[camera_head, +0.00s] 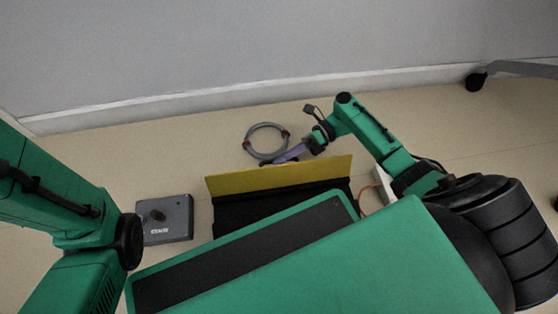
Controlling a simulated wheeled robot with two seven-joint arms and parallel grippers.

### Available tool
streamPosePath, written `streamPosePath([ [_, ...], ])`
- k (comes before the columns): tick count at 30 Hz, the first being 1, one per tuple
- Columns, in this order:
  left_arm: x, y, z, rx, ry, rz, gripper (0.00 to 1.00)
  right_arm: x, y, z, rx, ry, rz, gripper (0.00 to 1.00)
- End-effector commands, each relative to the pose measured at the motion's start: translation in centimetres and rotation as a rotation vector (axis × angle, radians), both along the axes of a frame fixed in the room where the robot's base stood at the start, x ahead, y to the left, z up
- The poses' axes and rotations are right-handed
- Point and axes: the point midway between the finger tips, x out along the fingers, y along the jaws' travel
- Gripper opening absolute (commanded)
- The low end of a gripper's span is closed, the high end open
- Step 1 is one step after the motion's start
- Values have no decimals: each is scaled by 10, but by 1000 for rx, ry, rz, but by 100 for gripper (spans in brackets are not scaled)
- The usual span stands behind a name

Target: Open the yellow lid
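The yellow lid (280,177) stands raised at a steep tilt along the far side of a dark box (232,215), whose black inside shows below it. My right gripper (272,160) is at the lid's top edge, near its middle, with its purple-grey fingers pointing left. It looks close to or touching the edge, but I cannot tell which. The finger gap is too small to make out. My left arm comes in from the left, and its gripper is out of view. My own green body hides the near part of the box.
A grey box with a dark round knob (165,219) sits on the floor left of the dark box. A grey cable ring with red bands (265,128) lies behind the lid. A white object (383,184) stands at the right.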

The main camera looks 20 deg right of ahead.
Motion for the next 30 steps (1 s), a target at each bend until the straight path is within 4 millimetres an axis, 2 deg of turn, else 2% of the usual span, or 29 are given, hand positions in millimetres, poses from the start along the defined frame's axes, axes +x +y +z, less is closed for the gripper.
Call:
streamPosePath([
  [3, -6, 0, -3, -1, -19, 3, 50, -1, 9, -3, 0, -1, 0, 27],
  [10, -8, 1, -1, -2, -26, 5, 50, -1, 11, -2, 0, 0, 0, 27],
  [12, -8, 1, -1, -2, -25, 5, 50, -1, 10, -2, 0, -1, 0, 0],
  [30, -6, 0, -1, 0, -21, 5, 50, -1, 10, -2, -2, -1, -1, 0],
])
